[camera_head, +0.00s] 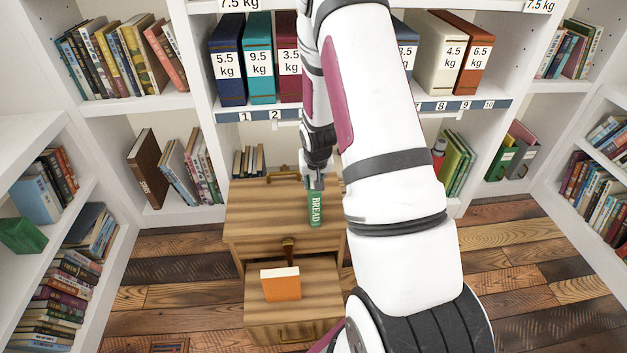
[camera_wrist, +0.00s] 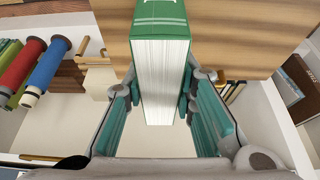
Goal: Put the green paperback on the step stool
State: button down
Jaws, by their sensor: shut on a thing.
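The green paperback (camera_head: 315,209), with BREAD on its spine, is held in my gripper (camera_head: 316,184). In the wrist view the green paperback (camera_wrist: 162,70) shows its white page block between the teal pads of my gripper (camera_wrist: 162,90), which is shut on it. The wooden step stool (camera_head: 250,211) has an upper and a lower step. The book appears over the upper step; I cannot tell whether it touches the wood.
An orange book (camera_head: 281,284) stands on the stool's lower step. Shelves with weight-labelled binders (camera_head: 259,60) rise behind, and bookshelves stand on both sides. The upper step is bare to the left of the book. The plank floor (camera_head: 500,260) is clear at right.

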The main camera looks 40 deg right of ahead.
jog(key=c, duration=1.8)
grip_release()
jog(key=shift+f, duration=0.2)
jog(key=o, duration=0.5)
jog(key=shift+r, duration=0.1)
